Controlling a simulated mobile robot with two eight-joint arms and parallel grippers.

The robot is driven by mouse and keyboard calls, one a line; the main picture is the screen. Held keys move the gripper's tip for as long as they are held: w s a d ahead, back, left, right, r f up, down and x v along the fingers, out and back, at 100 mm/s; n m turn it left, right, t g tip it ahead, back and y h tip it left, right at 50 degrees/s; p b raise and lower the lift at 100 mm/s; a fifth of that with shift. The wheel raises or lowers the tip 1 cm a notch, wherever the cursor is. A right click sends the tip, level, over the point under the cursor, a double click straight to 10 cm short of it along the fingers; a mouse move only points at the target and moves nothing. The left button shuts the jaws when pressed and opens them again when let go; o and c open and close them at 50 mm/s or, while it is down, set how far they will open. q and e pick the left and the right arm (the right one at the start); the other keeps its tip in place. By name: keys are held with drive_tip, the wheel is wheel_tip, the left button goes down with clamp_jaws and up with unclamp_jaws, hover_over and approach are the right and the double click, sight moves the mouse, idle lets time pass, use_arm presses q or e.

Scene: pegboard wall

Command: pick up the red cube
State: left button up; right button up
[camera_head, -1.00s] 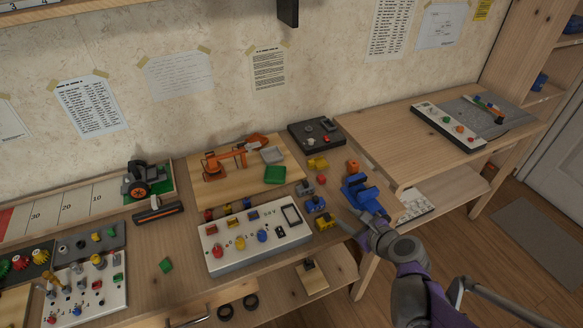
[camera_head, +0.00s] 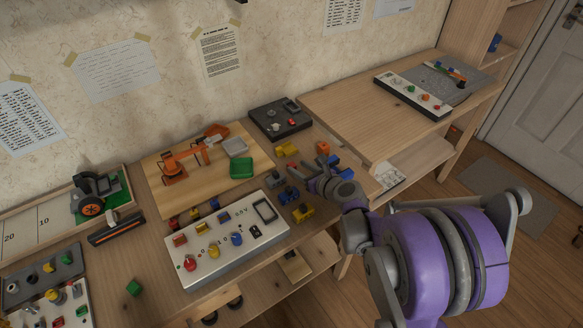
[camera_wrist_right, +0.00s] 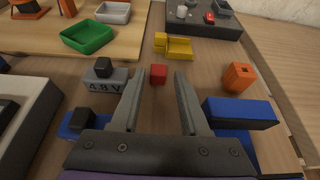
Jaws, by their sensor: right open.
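The red cube (camera_wrist_right: 158,74) is small and sits on the wooden table, in the right wrist view just beyond and between my right fingertips. In the head view the cube (camera_head: 293,165) is tiny, close to my right gripper. My right gripper (camera_wrist_right: 159,75) is open, with one finger on each side of the line to the cube and nothing held. In the head view the right gripper (camera_head: 312,172) reaches over the table from the right, partly hidden by its own wrist. My left gripper does not show.
A grey block marked A.B.V (camera_wrist_right: 108,82) stands left of the fingers. A blue block (camera_wrist_right: 240,113) and an orange block (camera_wrist_right: 239,77) are on the right. A yellow holder (camera_wrist_right: 178,47) lies beyond the cube. A green tray (camera_wrist_right: 88,37) is farther left.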

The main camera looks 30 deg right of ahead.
sight(293, 166)
drive_tip(key=x, duration=0.4)
drive_tip(key=shift+f, duration=0.3)
drive_tip(key=shift+s, duration=0.1)
clamp_jaws()
